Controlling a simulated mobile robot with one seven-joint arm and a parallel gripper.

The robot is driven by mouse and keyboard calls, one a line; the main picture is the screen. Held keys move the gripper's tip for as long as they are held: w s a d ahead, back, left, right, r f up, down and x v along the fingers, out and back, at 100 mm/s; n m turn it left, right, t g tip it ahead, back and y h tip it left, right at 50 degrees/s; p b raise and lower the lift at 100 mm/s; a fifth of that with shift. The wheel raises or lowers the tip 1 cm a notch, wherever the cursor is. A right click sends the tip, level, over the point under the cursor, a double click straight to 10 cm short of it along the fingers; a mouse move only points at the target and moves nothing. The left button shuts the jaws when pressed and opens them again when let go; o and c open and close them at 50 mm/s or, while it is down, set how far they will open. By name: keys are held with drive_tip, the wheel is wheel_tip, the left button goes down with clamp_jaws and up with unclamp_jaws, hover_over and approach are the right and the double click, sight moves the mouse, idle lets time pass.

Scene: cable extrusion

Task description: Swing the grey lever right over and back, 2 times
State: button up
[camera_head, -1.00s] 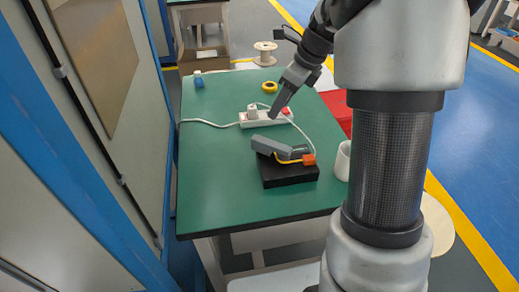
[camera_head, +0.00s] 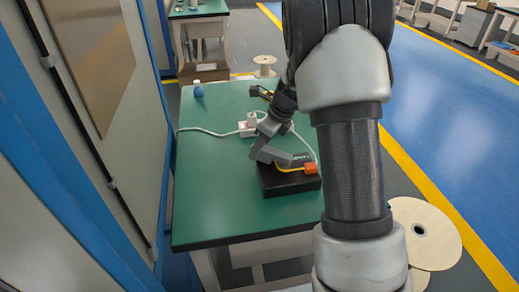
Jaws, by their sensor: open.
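The grey lever (camera_head: 284,158) lies low over a black box (camera_head: 289,184) on the green table, with an orange block (camera_head: 311,168) and a yellow strip at its right end. My gripper (camera_head: 258,152) has come down from above at the lever's left end and hides part of it. The gripper is open. I cannot tell whether its fingers touch the lever or stand around it.
A white power strip (camera_head: 247,129) with a white cable lies just behind the lever. A small blue-and-white bottle (camera_head: 198,90) stands at the back left. The left part of the green table (camera_head: 205,185) is clear.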

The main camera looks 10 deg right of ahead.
drive_tip(key=shift+w+f, duration=0.1)
drive_tip(key=shift+f, duration=0.1)
clamp_jaws()
drive_tip(key=shift+a, duration=0.1)
